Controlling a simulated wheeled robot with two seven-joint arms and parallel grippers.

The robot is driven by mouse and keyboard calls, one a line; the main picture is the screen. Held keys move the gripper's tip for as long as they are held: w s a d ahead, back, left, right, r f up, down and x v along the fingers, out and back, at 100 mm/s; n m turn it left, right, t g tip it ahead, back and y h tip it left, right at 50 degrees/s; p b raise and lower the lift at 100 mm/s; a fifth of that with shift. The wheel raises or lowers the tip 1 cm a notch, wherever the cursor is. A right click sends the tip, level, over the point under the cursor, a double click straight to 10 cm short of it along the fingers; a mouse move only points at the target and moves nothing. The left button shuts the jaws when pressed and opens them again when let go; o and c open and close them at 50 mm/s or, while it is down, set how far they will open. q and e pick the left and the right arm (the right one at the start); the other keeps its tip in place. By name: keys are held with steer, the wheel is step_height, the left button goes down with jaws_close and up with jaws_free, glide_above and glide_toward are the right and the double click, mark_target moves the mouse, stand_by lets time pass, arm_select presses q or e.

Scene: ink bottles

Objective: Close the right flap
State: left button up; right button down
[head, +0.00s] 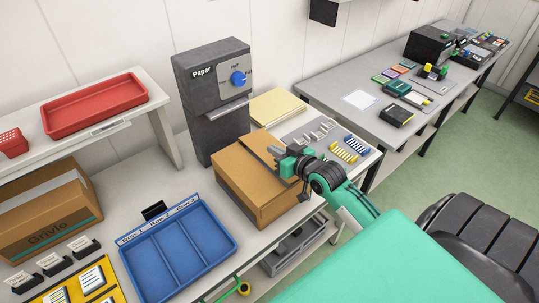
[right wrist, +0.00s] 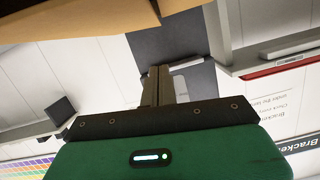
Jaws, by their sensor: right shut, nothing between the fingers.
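The cardboard box (head: 242,180) stands on the white table in the middle of the head view. Its left top panel looks flat. A dark line runs across the top, and the right flap (head: 262,141) lies beyond it, partly hidden by my right gripper. My right gripper (head: 277,153) is over the right side of the box top, with its fingers shut and empty. In the right wrist view, its fingers (right wrist: 158,80) are together, and brown cardboard (right wrist: 70,20) fills the upper left edge. I cannot tell whether the gripper touches the flap. My left gripper is out of view.
A dark paper dispenser (head: 212,95) stands behind the box. A blue divided tray (head: 180,290) lies to the front left, and a second box (head: 45,215) is at the far left. Small racks (head: 350,150) and a tan stack (head: 278,105) sit close behind on the right.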

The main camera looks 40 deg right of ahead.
mark_target(270, 163)
steer(key=shift+w+a+f+p, duration=0.1)
steer(key=shift+w+f+p, duration=0.2)
steer(key=shift+w, duration=0.25)
steer(key=shift+w+a+f+p, duration=0.15)
steer(key=shift+w+f, duration=0.1)
steer(key=shift+w, duration=0.25)
step_height(270, 163, down, 2)
steer(key=shift+f+p, duration=0.15)
steer(key=shift+p, duration=0.15)
steer(key=shift+s+a+f, duration=0.15)
steer(key=shift+f, duration=0.4)
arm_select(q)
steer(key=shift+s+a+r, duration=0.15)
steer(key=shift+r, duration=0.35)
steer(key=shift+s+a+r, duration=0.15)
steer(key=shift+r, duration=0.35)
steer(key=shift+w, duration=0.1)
arm_select(e)
steer(key=shift+a+f, duration=0.15)
steer(key=shift+f, duration=0.25)
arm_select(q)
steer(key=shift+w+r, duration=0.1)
